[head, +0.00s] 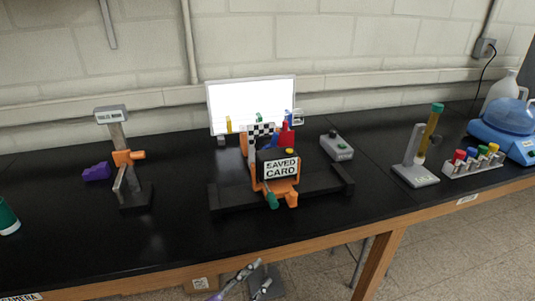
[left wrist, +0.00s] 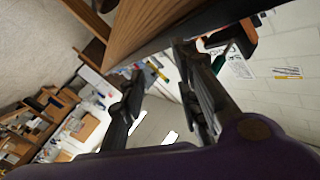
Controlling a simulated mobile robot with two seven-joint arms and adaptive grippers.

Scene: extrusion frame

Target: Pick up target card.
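A black block with a white "SAVED CARD" label (head: 281,168) sits on an orange mount at the middle of the bench. A black-and-white checkered card (head: 261,130) stands just behind it, partly hidden. I cannot tell which of these is the target card. My left gripper (head: 262,276) is low at the bottom of the head view, in front of and below the bench edge, apart from both. In the left wrist view its two fingers (left wrist: 158,68) are spread with nothing between them. My right gripper is in neither view.
A dark extrusion frame (head: 330,182) carries the orange mount. A labelled post (head: 117,140) and a purple piece (head: 97,171) stand left. A grey button box (head: 336,147), tube stand (head: 415,172) and vial rack (head: 473,163) are right. The wooden bench edge (head: 330,232) lies above my gripper.

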